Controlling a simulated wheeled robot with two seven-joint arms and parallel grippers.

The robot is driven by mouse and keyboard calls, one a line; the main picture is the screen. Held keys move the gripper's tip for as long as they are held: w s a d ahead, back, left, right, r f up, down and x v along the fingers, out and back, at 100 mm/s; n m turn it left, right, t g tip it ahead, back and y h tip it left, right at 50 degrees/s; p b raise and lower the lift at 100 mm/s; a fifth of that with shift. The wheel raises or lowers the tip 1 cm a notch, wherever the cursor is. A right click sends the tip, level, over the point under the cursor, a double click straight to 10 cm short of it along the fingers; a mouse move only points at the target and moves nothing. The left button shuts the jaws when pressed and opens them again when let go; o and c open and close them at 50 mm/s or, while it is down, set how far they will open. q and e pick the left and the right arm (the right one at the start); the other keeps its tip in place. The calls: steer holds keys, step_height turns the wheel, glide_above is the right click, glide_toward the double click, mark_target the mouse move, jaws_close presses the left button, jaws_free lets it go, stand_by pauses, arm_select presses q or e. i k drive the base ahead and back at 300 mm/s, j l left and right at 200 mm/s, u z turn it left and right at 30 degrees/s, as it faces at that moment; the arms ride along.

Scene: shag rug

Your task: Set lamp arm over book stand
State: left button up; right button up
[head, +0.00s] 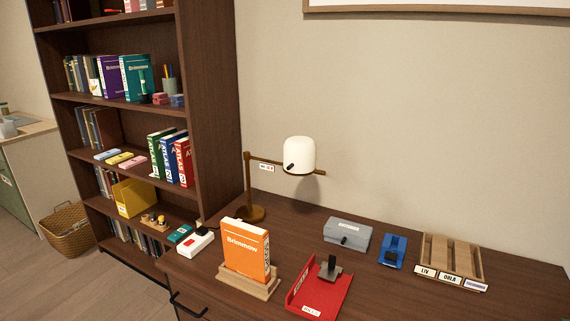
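The desk lamp (247,185) stands upright at the back left of the desk on a round brass base. Its thin lamp arm (275,164) reaches right from the post and carries a white shade (300,153). The wooden book stand (262,289) sits near the front of the desk and holds an upright orange book (246,250). In the picture, the shade is up and to the right of the book stand, towards the wall. Neither gripper is in view.
A red tray (323,299) with a dark stamp-like object is right of the stand. A grey box (347,235), blue device (392,252) and slatted wooden holder (452,258) stand further right. A white-and-red device (195,243) is left. The bookcase (215,110) borders the desk's left.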

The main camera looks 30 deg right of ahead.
mark_target(247, 155)
steer(key=l+z, duration=0.1)
steer(key=z, duration=0.9)
